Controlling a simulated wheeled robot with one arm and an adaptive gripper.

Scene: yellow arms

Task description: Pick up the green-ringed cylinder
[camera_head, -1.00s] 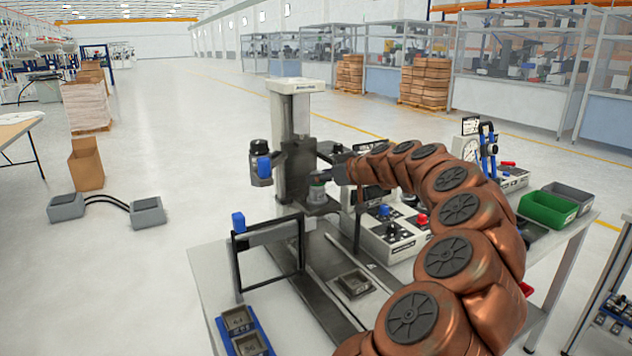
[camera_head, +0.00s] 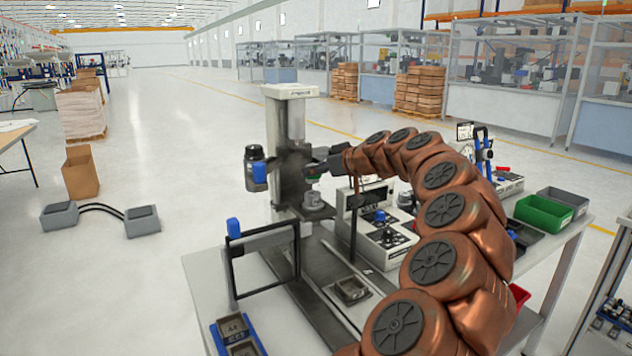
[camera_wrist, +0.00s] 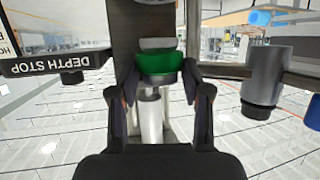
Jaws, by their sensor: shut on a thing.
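The green-ringed cylinder (camera_wrist: 160,64) is between the two fingers of my gripper (camera_wrist: 161,82) in the wrist view. It shows a bright green band and a grey end, and the fingers touch it on both sides. In the head view only a small bit of green (camera_head: 312,180) shows under my gripper (camera_head: 318,171). It is just above a round grey fixture (camera_head: 313,201) on the press-like machine. I cannot tell whether there is a clear gap between them.
The machine's upright column (camera_head: 288,120) stands close beside my gripper. A control box (camera_head: 385,235) is to its right, and a black frame with a blue knob (camera_head: 265,258) stands nearer on the bench. A green bin (camera_head: 543,213) is at the right.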

